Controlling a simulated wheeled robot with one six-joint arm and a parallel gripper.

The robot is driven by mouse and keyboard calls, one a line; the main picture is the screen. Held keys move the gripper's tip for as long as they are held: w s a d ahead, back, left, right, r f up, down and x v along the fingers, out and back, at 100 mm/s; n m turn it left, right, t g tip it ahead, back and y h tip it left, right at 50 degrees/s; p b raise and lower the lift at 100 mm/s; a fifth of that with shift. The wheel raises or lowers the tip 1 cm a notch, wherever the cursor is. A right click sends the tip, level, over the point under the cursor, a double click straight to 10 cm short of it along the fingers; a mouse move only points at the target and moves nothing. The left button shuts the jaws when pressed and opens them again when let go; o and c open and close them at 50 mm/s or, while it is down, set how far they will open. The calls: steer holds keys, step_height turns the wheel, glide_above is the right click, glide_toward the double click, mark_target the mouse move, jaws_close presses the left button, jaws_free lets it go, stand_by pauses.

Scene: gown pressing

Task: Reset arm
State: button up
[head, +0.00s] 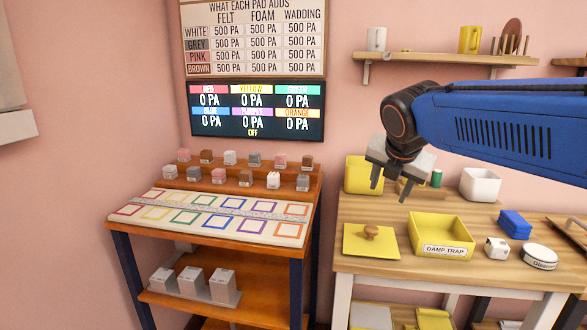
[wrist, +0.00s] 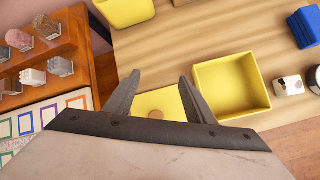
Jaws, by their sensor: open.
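My gripper (head: 388,188) hangs at the end of my blue arm, above the left part of the light wooden table (head: 350,212) in the head view. Its two fingers point down and are apart, with nothing held between them. In the wrist view, my gripper (wrist: 157,82) shows both fingers spread over the table. A flat yellow lid (head: 358,243) with a round wooden knob (head: 371,231) lies below it. That lid also shows between the fingers in the wrist view (wrist: 165,104). The open yellow tray (head: 444,252), labelled DAMP TRAP, sits to the right of the lid.
An orange wooden stand (head: 250,249) with coloured squares and rows of small blocks is at left. Behind my gripper are a yellow bin (head: 358,176) and a white bin (head: 480,185). A blue stack (head: 514,224) and round white tin (head: 539,257) sit at right.

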steer(key=s+d+f+m+g+y, duration=0.1)
steer(key=s+d+f+m, duration=0.1)
steer(key=s+f+m, duration=0.4)
steer(key=s+d+f+m+g, duration=0.1)
steer(key=s+d+m+g, duration=0.15)
steer(key=s+m, duration=0.75)
steer(key=s+d+f+m+t, duration=0.1)
steer(key=s+f+m, duration=0.9)
steer(key=f+m, duration=0.2)
steer(key=shift+s+f+m, duration=0.15)
steer(key=shift+s+m, duration=0.2)
steer(key=shift+m, duration=0.05)
